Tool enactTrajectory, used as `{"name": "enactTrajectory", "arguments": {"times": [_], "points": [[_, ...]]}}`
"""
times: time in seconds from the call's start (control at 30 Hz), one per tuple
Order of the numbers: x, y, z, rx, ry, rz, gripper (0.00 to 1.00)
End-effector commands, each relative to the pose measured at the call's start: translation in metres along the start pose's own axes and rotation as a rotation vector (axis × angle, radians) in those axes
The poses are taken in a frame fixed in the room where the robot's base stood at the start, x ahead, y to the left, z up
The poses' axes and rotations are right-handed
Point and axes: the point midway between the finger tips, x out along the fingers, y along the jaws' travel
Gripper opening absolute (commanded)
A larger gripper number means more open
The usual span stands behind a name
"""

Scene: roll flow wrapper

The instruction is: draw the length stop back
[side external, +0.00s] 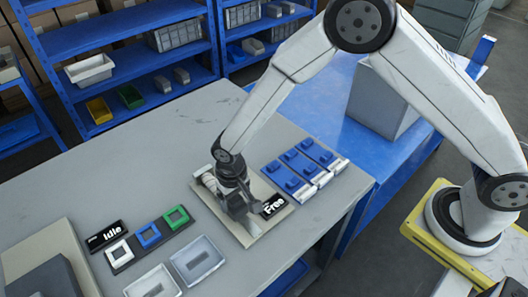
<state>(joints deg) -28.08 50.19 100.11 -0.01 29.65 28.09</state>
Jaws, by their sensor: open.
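My gripper (243,218) points down over a beige base plate (250,240) on the grey table, and it is open. Beside it on the plate is a black sign reading "Free" (273,206). A pale rounded part (206,181) shows at the plate's left, partly behind my gripper. I cannot pick out the length stop for sure; my gripper and wrist cover the middle of the plate. Whether the fingers touch anything there is too small to tell.
Three blue-and-white units (304,168) stand close right of the plate. Left are an "Idle" sign (105,236), a strip with white, blue and green square pieces (148,235), and two shallow trays (197,260). The table's back left (150,150) is clear.

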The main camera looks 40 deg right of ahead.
Motion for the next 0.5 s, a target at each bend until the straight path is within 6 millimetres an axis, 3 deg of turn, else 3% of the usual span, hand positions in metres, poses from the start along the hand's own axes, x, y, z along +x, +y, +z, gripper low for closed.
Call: {"name": "enactTrajectory", "arguments": {"times": [0.13, 0.4, 0.5], "points": [[-0.0002, -0.0001, -0.0001, 0.000, 0.000, 0.000, 0.85], [-0.0004, -0.0001, -0.0002, 0.000, 0.001, 0.000, 0.00], [-0.0005, -0.0001, -0.0002, 0.000, 0.001, 0.000, 0.00]]}}
